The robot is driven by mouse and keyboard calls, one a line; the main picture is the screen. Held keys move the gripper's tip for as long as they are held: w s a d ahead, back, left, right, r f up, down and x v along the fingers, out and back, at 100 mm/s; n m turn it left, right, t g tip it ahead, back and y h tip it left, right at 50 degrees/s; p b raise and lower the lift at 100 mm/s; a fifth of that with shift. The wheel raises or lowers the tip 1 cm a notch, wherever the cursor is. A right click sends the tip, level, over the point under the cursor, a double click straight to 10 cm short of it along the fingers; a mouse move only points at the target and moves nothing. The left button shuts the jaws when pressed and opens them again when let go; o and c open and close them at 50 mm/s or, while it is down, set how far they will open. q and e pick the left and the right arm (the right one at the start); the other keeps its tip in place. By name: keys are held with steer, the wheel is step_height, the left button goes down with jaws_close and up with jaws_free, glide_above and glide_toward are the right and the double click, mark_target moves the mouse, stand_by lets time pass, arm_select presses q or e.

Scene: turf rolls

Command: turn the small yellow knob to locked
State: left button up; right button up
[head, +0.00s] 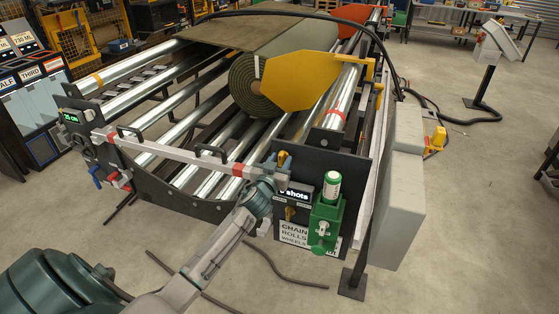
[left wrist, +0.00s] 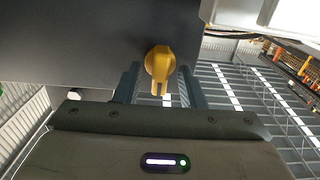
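The small yellow knob (left wrist: 159,66) sits on a dark plate in the left wrist view, with its handle pointing down in that picture. In the head view a small yellow piece that looks like this knob (head: 285,159) shows at the top of the dark end plate (head: 345,165). My left gripper (head: 277,176) is at this plate. Its two fingers stand apart on either side of the knob's handle in the left wrist view, with gaps visible, so it is open. Whether the fingertips reach past the handle is hard to tell. My right gripper is not in view.
A turf roll (head: 258,87) lies on the rollers behind. Loose cables lie on the floor.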

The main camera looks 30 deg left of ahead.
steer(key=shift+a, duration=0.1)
arm_select(q)
steer(key=shift+c, duration=0.7)
jaws_close()
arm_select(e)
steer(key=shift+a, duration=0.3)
